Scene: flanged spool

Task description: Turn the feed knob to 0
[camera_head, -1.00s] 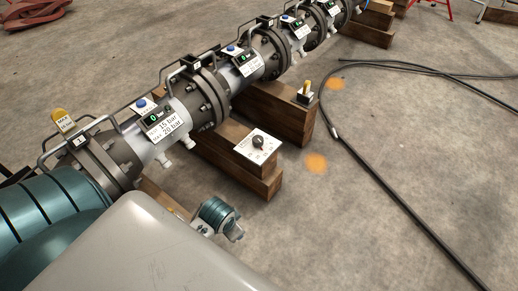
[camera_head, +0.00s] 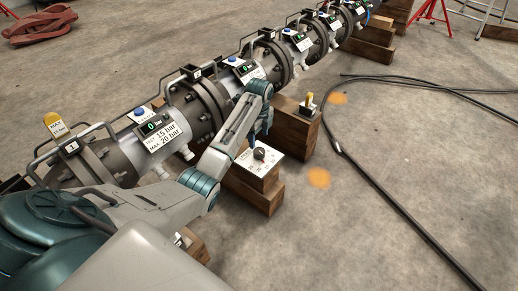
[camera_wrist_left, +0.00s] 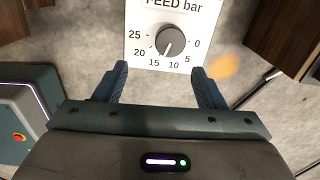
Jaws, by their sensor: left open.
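The feed knob (camera_head: 259,154) is a round dark knob on a white dial plate (camera_head: 270,170), which lies on a wooden block. The left wrist view shows the knob (camera_wrist_left: 170,41) and the plate (camera_wrist_left: 146,18) marked "FEED bar" with numbers from 0 to 25. The knob's light pointer line aims down, between 10 and 15. My left gripper (camera_head: 264,133) hangs beside the knob in the head view. In the left wrist view its two fingers (camera_wrist_left: 158,68) are apart and empty, with the knob ahead of them, not between them. My right gripper is out of view.
A flanged pipe (camera_head: 200,105) with gauges and handles runs along the left of the blocks. A yellow-handled lever (camera_head: 309,99) stands on the block behind the knob. A black hose (camera_head: 390,190) lies on the floor at right, where the floor is mostly clear.

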